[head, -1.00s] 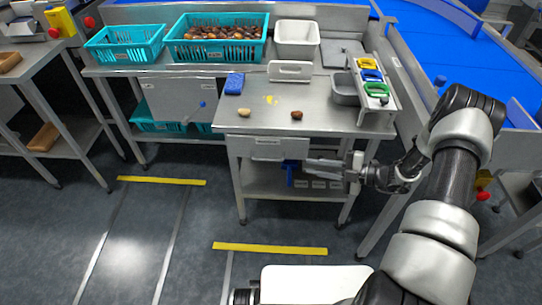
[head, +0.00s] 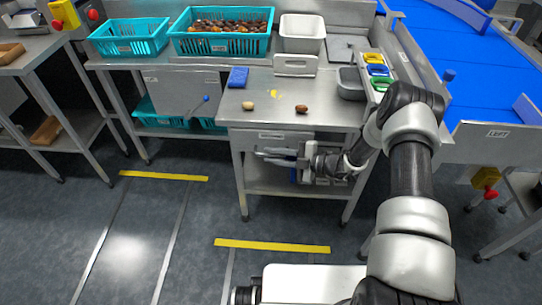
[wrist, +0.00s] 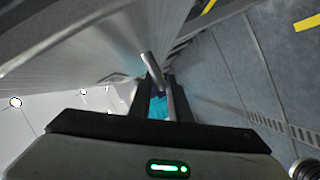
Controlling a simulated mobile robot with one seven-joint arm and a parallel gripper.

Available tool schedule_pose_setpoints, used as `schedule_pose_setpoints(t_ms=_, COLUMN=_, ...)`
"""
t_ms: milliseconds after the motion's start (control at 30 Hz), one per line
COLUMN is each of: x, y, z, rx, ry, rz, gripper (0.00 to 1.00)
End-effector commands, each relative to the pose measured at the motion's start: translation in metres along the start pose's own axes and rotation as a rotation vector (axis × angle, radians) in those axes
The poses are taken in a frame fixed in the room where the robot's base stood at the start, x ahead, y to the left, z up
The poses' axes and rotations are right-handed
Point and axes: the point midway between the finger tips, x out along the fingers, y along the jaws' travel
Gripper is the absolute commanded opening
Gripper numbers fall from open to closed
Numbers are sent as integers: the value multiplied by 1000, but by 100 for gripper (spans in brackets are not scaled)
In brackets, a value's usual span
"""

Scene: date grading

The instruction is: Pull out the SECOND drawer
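A grey drawer front (head: 272,136) sits under the top of the middle steel bench (head: 250,118) in the head view. It looks closed. I cannot tell from the frames which drawer is the second. My gripper (head: 266,156) is just below and in front of this drawer front, its fingers pointing left and apart. In the wrist view, the fingers (wrist: 160,103) show a gap with a teal patch in it. A metallic bar (wrist: 153,70), perhaps a handle, runs near the fingertips. Contact with it cannot be told.
A date (head: 301,109) and a paler one (head: 248,105) lie on the bench by a blue sponge (head: 238,77). Teal crates (head: 128,38) and a white bin (head: 302,33) stand behind. The bench's lower shelf (head: 262,180) is below my gripper. The floor in front is clear.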

Motion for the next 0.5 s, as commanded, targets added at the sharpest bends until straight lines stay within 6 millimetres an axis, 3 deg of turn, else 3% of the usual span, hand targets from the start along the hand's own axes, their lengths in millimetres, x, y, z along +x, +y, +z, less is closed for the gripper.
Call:
schedule_pose_setpoints(t_ms=400, x=10, y=0, z=0, rx=0, ry=-1, rz=0, gripper=17)
schedule_pose_setpoints(t_ms=500, x=10, y=0, z=0, rx=0, ry=-1, rz=0, gripper=2)
